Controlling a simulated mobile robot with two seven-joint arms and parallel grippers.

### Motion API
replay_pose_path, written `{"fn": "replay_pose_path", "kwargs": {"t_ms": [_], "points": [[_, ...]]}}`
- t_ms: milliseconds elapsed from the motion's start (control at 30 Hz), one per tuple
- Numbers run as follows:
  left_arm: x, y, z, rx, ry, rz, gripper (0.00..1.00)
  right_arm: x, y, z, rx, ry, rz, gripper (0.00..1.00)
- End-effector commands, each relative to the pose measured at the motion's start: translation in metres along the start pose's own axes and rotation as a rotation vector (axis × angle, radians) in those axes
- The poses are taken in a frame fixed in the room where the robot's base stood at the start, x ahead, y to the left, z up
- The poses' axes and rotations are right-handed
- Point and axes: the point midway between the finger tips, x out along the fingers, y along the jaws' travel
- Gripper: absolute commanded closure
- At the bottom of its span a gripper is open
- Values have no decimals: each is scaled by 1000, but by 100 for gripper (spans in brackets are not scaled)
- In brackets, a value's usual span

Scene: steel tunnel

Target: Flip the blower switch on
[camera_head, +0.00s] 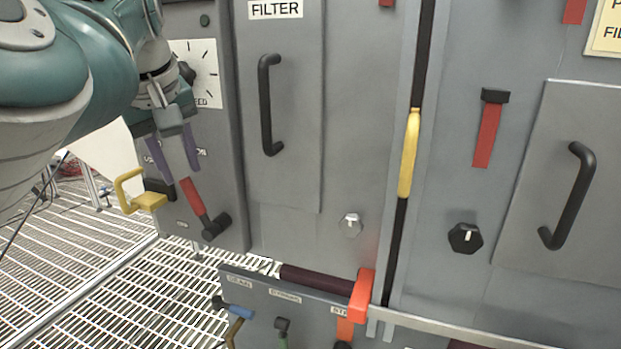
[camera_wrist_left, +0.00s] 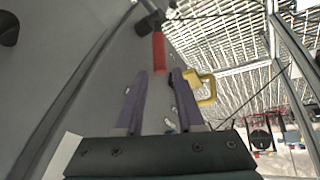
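A red-handled lever switch (camera_head: 192,197) with a black pivot sits low on the grey panel at the left. Its red handle tilts up and left from the pivot. I cannot read a blower label near it. My left gripper (camera_head: 181,174) is open, its two purple fingers pointing down just above the red handle's end. In the left wrist view the red handle (camera_wrist_left: 159,52) lies just beyond the gap between the open fingertips (camera_wrist_left: 158,76). The gap looks empty; whether a finger touches the handle, I cannot tell. My right gripper is not in view.
A yellow bracket handle (camera_head: 145,200) juts out left of the lever. A speed dial (camera_head: 200,72) is partly hidden behind my left arm. A filter door with a black handle (camera_head: 268,105) is to the right. A lower panel (camera_head: 262,288) carries coloured levers. Grating floor lies left.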

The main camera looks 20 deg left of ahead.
Motion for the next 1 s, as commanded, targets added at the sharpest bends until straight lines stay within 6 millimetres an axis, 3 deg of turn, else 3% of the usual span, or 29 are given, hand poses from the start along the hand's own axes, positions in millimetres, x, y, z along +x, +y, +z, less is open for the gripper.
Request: {"fn": "replay_pose_path", "kwargs": {"t_ms": [100,300,667,1000], "points": [[22,-1,1,0,-1,-1,63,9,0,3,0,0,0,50],[40,-1,0,-1,1,0,63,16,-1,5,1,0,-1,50],[44,0,0,-1,1,1,63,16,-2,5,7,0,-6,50],[44,0,0,-1,1,1,99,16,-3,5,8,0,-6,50]]}}
